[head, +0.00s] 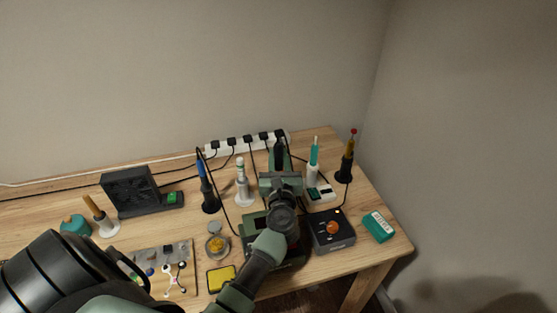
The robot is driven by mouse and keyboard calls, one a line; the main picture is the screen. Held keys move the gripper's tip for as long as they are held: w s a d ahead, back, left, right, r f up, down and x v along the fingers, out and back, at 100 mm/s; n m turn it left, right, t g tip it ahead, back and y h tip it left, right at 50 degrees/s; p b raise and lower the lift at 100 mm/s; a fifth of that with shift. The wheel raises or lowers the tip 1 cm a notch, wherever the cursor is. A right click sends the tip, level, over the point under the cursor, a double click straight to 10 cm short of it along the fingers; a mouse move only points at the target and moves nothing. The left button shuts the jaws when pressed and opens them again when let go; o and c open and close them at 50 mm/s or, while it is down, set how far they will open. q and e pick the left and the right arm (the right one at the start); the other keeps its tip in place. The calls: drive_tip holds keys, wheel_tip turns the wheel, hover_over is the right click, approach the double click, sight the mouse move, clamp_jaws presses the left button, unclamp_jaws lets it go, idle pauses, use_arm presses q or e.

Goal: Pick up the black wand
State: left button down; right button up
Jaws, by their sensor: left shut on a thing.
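My left gripper (279,158) reaches over the middle of the bench, its fingers pointing at the back wall. It is shut on a dark, slim thing between the fingers, which looks like the black wand (279,148). Only a small part of it shows; the fingers and wrist hide the rest. Other wand-like tools stand in holders: a blue one (204,172) and a white one (241,170) to the left, a teal one (314,153) and a yellow-and-black one with a red tip (349,155) to the right. My right gripper is not in view.
A white power strip (225,147) with several cables runs along the back. A black box with an orange knob (345,240) and a teal case (379,226) are at the right. A yellow sponge tin (221,278) lies near the front edge. My forearm covers the bench's front middle.

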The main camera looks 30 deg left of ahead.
use_arm(q)
wheel_tip(320, 180, up, 19)
drive_tip(key=p, duration=0.4)
drive_tip(key=shift+p, duration=0.4)
drive_tip(key=shift+r, duration=0.1)
